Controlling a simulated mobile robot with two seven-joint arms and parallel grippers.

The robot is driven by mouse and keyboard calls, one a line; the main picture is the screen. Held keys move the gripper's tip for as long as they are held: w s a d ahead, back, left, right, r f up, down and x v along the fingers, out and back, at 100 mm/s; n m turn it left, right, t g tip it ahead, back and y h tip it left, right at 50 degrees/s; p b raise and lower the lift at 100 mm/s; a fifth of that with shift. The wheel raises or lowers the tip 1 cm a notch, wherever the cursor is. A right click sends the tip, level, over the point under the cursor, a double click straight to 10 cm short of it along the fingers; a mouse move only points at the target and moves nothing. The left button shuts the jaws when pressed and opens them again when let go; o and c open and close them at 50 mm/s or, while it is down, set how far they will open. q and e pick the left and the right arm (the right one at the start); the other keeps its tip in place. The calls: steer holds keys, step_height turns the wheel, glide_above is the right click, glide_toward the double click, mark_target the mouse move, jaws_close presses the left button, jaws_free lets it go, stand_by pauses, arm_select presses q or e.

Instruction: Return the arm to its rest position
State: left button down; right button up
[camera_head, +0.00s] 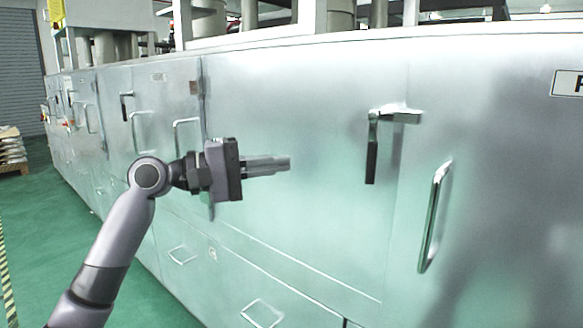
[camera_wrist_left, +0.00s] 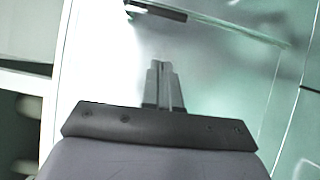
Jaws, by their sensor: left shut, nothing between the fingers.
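My left arm (camera_head: 118,235) comes in from the lower left in the head view. Its gripper (camera_head: 284,163) points right, in front of the metal cabinet's large door, with the fingers together and nothing between them. In the left wrist view the same gripper (camera_wrist_left: 160,68) shows its two fingers side by side, shut and empty. I cannot tell its exact gap from the cabinet. My right gripper is in neither view.
A long metal cabinet (camera_head: 300,100) fills the right side. A latch handle (camera_head: 372,150) and a bar handle (camera_head: 435,217) stick out right of the gripper. Green floor (camera_head: 40,230) is clear at left. A pallet with stacked castings (camera_head: 12,150) stands at far left.

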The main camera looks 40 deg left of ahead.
arm_select(q)
steer(key=shift+s+a, duration=0.15)
steer(key=shift+s, duration=0.1)
stand_by(0.4)
steer(key=w+d+f+m+y+p, duration=0.1)
steer(key=w+f+y, duration=0.15)
steer(key=f, duration=0.95)
steer(key=w+d+f+m+y+p, duration=0.1)
steer(key=f+y, duration=0.3)
steer(key=f, duration=0.7)
steer(key=s+d+f+m+g+y+p, duration=0.1)
steer(key=s+d+f+m+g, duration=0.15)
steer(key=s+f, duration=0.5)
steer(key=s+d+f+m+g+y+p, duration=0.1)
steer(key=s+d+f+m+p, duration=0.2)
steer(key=f, duration=0.7)
steer(key=s+d+f+m, duration=0.4)
steer(key=s+d, duration=0.3)
steer(key=s, duration=0.3)
steer(key=shift+s+d+f+m+y, duration=0.3)
steer(key=shift+f+m+y, duration=0.1)
steer(key=shift+m, duration=0.35)
steer(key=shift+g, duration=0.25)
